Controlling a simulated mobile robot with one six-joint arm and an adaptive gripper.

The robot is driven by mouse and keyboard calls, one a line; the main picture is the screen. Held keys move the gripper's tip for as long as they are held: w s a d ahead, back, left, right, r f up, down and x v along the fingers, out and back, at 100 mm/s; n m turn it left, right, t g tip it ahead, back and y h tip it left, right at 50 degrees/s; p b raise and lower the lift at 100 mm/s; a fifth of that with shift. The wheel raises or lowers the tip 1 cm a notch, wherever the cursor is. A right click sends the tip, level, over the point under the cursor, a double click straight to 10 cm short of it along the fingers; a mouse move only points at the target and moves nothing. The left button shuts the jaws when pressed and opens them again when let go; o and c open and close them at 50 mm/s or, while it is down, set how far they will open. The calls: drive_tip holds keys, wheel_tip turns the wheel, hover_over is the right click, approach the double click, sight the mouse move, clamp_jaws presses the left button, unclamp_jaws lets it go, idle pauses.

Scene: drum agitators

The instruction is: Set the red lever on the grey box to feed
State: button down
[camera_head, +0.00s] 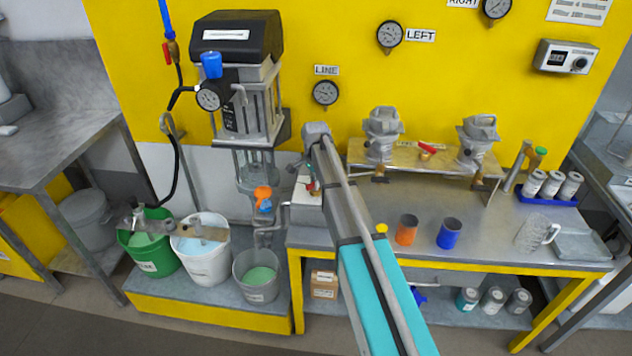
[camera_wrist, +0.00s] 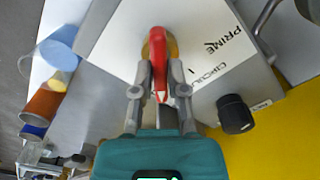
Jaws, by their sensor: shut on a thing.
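The grey box (camera_wrist: 120,48) fills the upper middle of the wrist view, with a pale face. Its red lever (camera_wrist: 158,50) stands on a brass-coloured hub. My gripper (camera_wrist: 160,91) has its two fingertips on either side of the lever and is shut on it. The face reads PRIME and, partly hidden, CIRCUL. No feed mark can be read. In the head view the box (camera_head: 306,212) sits at the left end of the steel bench, mostly behind my arm. The lever is hardly visible there.
A black knob (camera_wrist: 235,113) sticks out close to the gripper's right. An orange cup (camera_head: 406,230) and a blue cup (camera_head: 449,233) stand on the bench (camera_head: 490,240) right of my arm. An orange-handled valve (camera_head: 262,195) is left of the box.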

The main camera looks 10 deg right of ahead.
drive_tip(key=shift+d, duration=0.1)
drive_tip(key=c, duration=0.7)
unclamp_jaws()
drive_tip(key=shift+o, duration=0.2)
drive_tip(key=shift+r, duration=0.15)
